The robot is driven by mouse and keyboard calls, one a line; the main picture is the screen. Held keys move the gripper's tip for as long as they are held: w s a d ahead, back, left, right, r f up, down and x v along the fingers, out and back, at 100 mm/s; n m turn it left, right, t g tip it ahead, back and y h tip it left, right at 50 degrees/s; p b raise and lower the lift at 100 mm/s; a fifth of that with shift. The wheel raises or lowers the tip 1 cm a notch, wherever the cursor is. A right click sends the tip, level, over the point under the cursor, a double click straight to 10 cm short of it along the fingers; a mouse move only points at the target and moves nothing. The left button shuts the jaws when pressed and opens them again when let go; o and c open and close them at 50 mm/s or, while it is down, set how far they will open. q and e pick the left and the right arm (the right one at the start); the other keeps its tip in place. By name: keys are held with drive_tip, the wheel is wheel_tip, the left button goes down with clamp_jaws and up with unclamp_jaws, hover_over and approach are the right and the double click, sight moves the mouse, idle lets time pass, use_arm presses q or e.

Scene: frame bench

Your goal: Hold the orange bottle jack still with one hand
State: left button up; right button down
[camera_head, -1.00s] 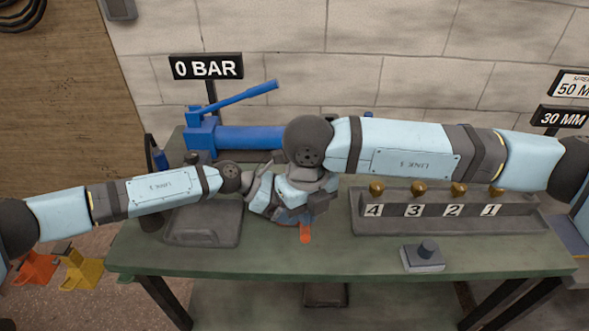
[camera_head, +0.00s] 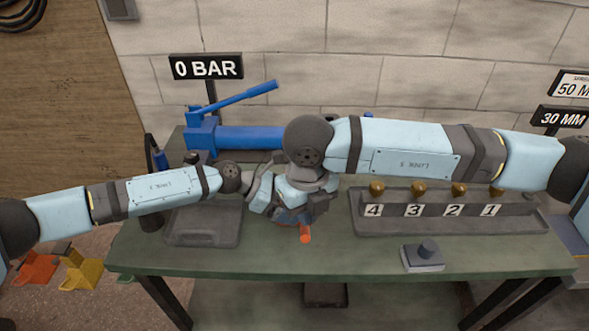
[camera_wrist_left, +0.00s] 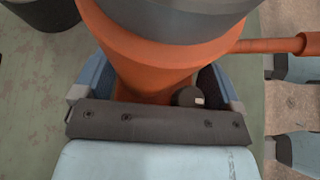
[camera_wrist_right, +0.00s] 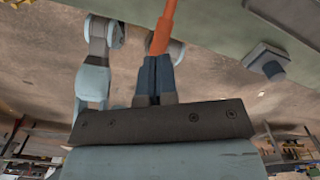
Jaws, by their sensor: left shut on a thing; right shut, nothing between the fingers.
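The orange bottle jack (camera_wrist_left: 165,60) fills the top of the left wrist view, with a grey upper part and an orange lever (camera_wrist_left: 270,45) out to the right. My left gripper (camera_wrist_left: 160,90) is shut around its body, one finger on each side. In the head view my arms hide most of the jack; the lever's end (camera_head: 305,234) shows below them. My right gripper (camera_head: 312,212) is close to the lever. In the right wrist view its fingers (camera_wrist_right: 155,65) are shut together and empty, with the lever (camera_wrist_right: 164,28) at their tips; I cannot tell whether they touch.
On the green bench (camera_head: 330,255) are a blue pump (camera_head: 240,137), a grey tray (camera_head: 200,235), a numbered rack (camera_head: 450,220) with brass knobs and a button box (camera_head: 422,257). A "0 BAR" sign (camera_head: 206,67) stands behind. The front middle of the bench is clear.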

sight(305, 233)
wheel_tip(305, 233, down, 7)
drive_tip(key=shift+f, duration=0.2)
drive_tip(key=shift+w+r, duration=0.1)
drive_tip(key=shift+r, duration=0.25)
wheel_tip(305, 233, up, 4)
drive_tip(key=shift+r, duration=0.1)
idle(0.4)
idle(0.7)
wheel_tip(305, 233, down, 5)
drive_tip(key=shift+f, duration=0.1)
drive_tip(key=shift+r, duration=2.55)
